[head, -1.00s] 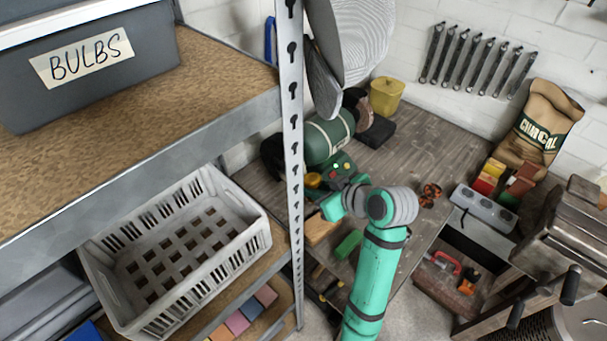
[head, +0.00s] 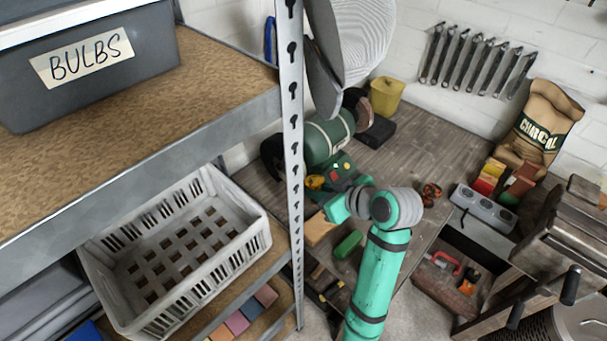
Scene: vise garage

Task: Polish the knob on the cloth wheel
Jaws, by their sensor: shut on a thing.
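The green bench machine (head: 329,137) stands at the back of the bench, partly behind the shelf post. A dark round part shows at its left end (head: 273,157), and a brownish wheel (head: 377,131) is at its right end. I cannot clearly tell which wheel is cloth. My teal arm reaches in from the lower right, and my gripper (head: 325,194) is small and partly hidden at its end, in front of the machine. It is shut on a small brass-yellow piece, which looks like the knob (head: 314,183). The knob appears below the machine's left part, apart from the brownish wheel.
A shelf post (head: 293,130) and a grey crate (head: 180,250) stand close on the left. A wooden block (head: 320,229) and a green block (head: 348,244) lie on the bench below my gripper. A yellow bucket (head: 386,96) stands behind.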

